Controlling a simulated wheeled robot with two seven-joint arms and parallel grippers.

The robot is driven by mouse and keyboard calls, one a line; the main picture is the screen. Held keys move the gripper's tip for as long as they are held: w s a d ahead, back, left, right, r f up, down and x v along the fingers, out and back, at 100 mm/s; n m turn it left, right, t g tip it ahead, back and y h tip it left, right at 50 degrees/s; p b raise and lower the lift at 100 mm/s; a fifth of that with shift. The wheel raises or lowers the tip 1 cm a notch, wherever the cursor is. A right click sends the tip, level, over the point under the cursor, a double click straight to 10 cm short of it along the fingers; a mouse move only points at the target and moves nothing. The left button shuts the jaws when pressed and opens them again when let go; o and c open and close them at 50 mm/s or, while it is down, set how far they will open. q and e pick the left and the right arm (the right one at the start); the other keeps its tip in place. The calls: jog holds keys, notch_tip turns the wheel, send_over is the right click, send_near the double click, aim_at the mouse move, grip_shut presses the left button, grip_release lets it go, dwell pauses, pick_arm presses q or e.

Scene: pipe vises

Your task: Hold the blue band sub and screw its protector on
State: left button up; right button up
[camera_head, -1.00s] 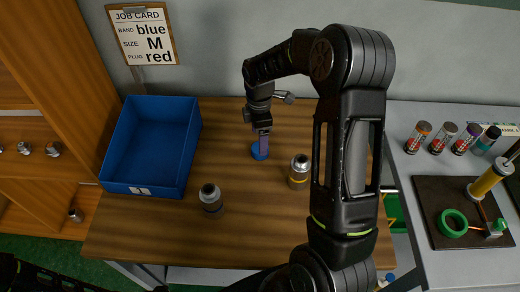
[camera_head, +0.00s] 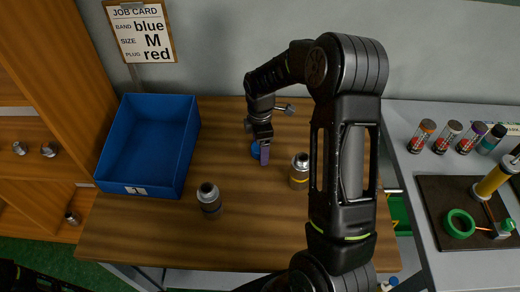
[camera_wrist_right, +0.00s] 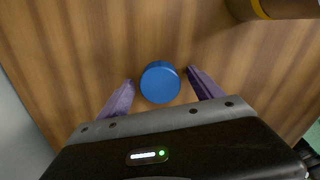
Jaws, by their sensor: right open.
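A round blue piece (camera_head: 255,151) stands on the wooden table, partly hidden by my right gripper. The right wrist view shows its flat blue top (camera_wrist_right: 160,82) between the two purple fingers. My right gripper (camera_head: 264,153) is open, pointing down, with the fingers apart from the piece on both sides; it also shows in the right wrist view (camera_wrist_right: 160,90). A grey sub with a yellow band (camera_head: 299,172) stands upright to the right. A grey sub with a dark lower part (camera_head: 209,200) stands front left; I cannot tell its band colour. My left gripper is out of view.
An open blue bin (camera_head: 140,188) stands at the table's left. A job card (camera_head: 141,32) on the wall reads blue, M, red. Several bottles (camera_head: 445,137) and a dark mat (camera_head: 440,195) with a green ring (camera_head: 459,223) are on the right counter. The table's front is clear.

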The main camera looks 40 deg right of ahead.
jog(key=shift+c, duration=0.3)
jog(key=c, duration=1.4)
